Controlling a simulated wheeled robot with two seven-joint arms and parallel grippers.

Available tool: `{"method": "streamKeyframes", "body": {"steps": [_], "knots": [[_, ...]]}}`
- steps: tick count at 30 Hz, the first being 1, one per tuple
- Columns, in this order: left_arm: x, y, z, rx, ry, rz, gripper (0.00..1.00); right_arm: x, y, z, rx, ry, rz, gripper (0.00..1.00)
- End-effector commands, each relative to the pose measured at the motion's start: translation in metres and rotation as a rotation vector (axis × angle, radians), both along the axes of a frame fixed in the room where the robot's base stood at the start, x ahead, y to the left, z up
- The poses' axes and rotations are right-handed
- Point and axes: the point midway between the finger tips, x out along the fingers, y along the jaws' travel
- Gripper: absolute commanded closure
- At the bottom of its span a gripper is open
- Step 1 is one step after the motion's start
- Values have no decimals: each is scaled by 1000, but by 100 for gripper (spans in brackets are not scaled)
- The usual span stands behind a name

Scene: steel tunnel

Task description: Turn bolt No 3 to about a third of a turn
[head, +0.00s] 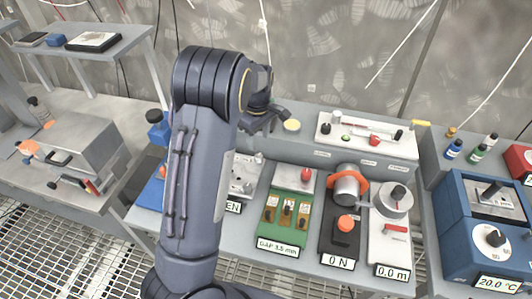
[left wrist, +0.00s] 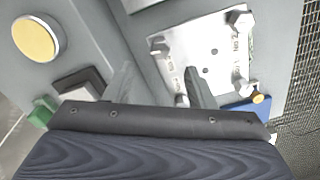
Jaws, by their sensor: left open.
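The steel bolt plate (left wrist: 208,58) shows in the left wrist view, with hex bolts near its corners. The upper right bolt (left wrist: 240,20) is beside the lettering "No 2". The other labels are too small or hidden, so I cannot tell which bolt is No 3. One bolt (left wrist: 182,100) is close to my right-hand finger. In the head view the plate (head: 244,172) is partly hidden behind my left arm. My left gripper (head: 268,118) is open and empty; in the wrist view its fingers (left wrist: 158,84) are spread by the plate's left edge. My right gripper is out of view.
Right of the plate are a green gap block (head: 284,213), an orange-collared cylinder (head: 347,186) and a "0.0 m" unit (head: 391,236). A blue box (head: 488,240) stands far right.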

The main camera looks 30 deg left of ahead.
Motion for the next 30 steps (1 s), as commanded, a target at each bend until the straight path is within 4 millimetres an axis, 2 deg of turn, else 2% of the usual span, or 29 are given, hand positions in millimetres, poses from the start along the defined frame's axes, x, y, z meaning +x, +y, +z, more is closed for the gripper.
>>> {"method": "streamKeyframes", "body": {"steps": [15,26,30], "knots": [[-1,0,-69,3,4,2,50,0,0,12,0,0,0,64],[0,0,-77,2,2,2,50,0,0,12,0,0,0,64],[0,0,-77,3,0,1,66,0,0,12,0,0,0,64]]}}
